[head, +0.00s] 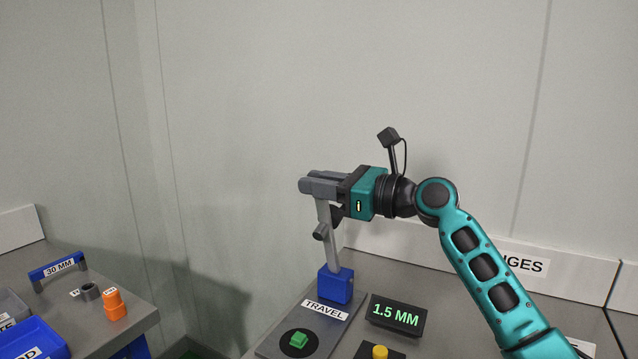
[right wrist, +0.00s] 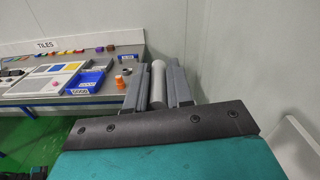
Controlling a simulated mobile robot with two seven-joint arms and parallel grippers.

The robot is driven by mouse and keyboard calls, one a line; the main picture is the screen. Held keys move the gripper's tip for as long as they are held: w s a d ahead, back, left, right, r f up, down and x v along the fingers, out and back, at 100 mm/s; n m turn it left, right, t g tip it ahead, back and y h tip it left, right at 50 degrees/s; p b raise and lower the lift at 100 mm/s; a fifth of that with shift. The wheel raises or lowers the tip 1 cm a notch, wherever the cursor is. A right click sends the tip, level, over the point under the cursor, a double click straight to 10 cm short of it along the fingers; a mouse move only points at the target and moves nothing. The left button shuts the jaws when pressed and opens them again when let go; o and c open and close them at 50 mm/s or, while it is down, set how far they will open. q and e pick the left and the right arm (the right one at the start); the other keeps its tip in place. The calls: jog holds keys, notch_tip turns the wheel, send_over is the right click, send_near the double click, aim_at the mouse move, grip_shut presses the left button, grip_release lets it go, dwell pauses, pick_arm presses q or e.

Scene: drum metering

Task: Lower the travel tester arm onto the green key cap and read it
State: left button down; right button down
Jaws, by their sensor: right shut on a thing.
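The travel tester stands on a grey plate (head: 270,346) marked TRAVEL. Its grey arm (head: 333,250) rises nearly upright from a blue block (head: 336,285), with a short grey cylinder sticking out partway up. The green key cap (head: 299,340) sits on a black disc in front of the block, with nothing on it. A black display (head: 397,315) reads 1.5 MM in green. My right gripper (head: 306,186) is shut on the top of the tester arm. In the right wrist view a light grey bar (right wrist: 157,86) is between its fingers. My left gripper is out of view.
A yellow button (head: 380,352) on a dark base is right of the plate. A wall stands close behind the tester.

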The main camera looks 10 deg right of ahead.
jog(key=shift+s+a+f+p, duration=0.1)
jog(key=shift+s+a+p, duration=0.1)
jog(key=shift+s+p, duration=0.15)
jog(key=s+a+f+n+p, duration=0.4)
jog(key=s+a+f+p, duration=0.1)
jog(key=s+f, duration=0.3)
jog(key=shift+s+a+f+p, duration=0.4)
jog(key=shift+s+a, duration=0.25)
jog(key=shift+s, duration=0.1)
jog(key=c, duration=1.1)
grip_release()
jog(key=shift+w, duration=0.1)
jog(key=shift+c, duration=0.2)
jog(key=shift+o, duration=0.3)
jog(key=shift+r, duration=0.1)
